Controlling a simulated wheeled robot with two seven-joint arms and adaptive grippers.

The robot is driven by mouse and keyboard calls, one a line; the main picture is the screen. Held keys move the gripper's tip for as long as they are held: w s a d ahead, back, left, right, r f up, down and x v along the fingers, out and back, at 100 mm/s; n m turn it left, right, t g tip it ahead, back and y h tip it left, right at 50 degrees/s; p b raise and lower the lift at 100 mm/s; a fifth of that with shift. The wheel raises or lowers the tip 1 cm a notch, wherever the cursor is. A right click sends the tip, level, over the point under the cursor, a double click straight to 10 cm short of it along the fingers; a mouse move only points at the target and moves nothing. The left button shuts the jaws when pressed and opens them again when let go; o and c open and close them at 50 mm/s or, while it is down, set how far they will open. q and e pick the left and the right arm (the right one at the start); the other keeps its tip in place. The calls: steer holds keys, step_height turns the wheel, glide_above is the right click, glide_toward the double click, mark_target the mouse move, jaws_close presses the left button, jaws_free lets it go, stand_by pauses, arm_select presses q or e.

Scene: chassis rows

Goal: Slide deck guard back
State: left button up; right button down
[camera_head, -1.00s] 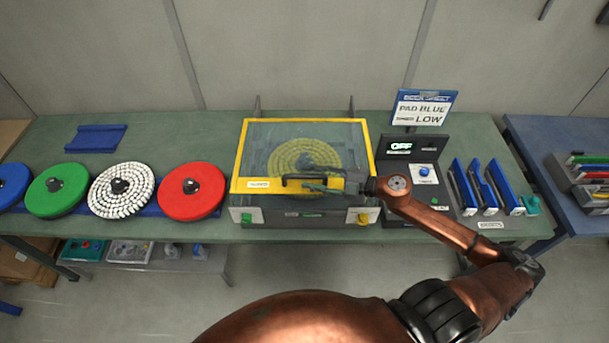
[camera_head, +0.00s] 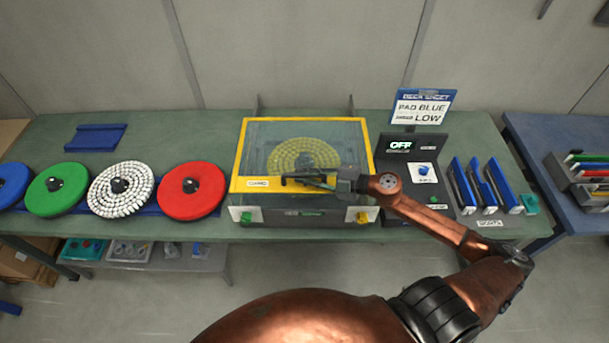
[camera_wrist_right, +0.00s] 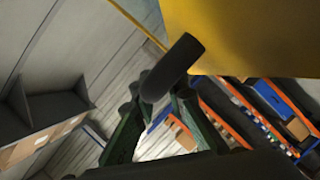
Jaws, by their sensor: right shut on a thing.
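The deck guard (camera_head: 248,150) is a clear cover with a yellow frame, over a deck that holds a yellow round pad (camera_head: 302,156). A dark bar handle (camera_head: 297,178) sits on the guard's front yellow edge. My right gripper (camera_head: 322,183) reaches in from the right and is shut on this handle. In the right wrist view the dark handle (camera_wrist_right: 172,68) lies between the green fingers, beside the guard's yellow frame (camera_wrist_right: 245,35). The fingers partly cover the handle in the head view. My left gripper is not in view.
Red (camera_head: 191,190), white, green and blue discs lie in a row to the left. A control panel (camera_head: 418,165) reading OFF and a sign (camera_head: 421,107) stand right of the deck. Blue-edged plates (camera_head: 483,186) stand farther right. Two dark uprights rise behind the deck.

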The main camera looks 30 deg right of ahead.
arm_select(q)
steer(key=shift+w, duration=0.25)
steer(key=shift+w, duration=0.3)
arm_select(e)
steer(key=shift+w, duration=0.1)
